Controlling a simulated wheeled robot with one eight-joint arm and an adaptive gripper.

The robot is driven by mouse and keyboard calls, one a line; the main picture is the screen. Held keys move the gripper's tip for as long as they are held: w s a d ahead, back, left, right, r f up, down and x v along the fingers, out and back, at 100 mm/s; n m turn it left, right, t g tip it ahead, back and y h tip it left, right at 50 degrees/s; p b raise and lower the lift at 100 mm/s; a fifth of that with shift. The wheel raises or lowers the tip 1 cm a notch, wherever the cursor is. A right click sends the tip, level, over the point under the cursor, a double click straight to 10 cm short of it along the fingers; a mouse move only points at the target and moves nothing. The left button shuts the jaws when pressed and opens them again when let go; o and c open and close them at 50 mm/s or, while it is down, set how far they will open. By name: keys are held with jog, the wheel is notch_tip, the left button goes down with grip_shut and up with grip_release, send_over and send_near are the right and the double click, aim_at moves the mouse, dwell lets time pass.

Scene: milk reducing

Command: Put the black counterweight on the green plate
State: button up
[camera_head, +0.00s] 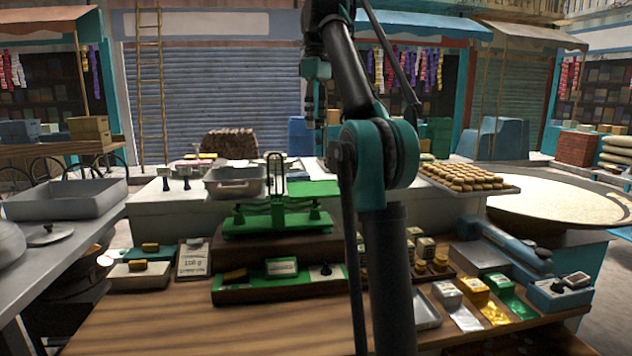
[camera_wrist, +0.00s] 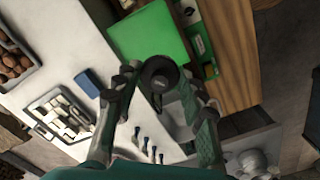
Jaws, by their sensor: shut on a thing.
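The black counterweight (camera_wrist: 159,76) shows in the wrist view as a dark round piece between the fingertips of my gripper (camera_wrist: 158,84), which is shut on it. In the head view the green plate (camera_head: 312,191) is on the green scale (camera_head: 277,222) at the middle of the stall. My gripper (camera_head: 319,118) hangs pointing down above and behind the scale there. The held counterweight is too small to make out clearly in the head view.
A tray of round cakes (camera_head: 466,178) is at the right. Boxes and small packets crowd the wooden counter (camera_head: 190,322). My arm hides part of the middle.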

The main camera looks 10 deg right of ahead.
aim_at(317, 191)
notch_tip(317, 191, down, 18)
jog(key=shift+s+r, duration=0.1)
dwell(0.5)
jog(key=o, duration=1.3)
notch_tip(317, 191, up, 12)
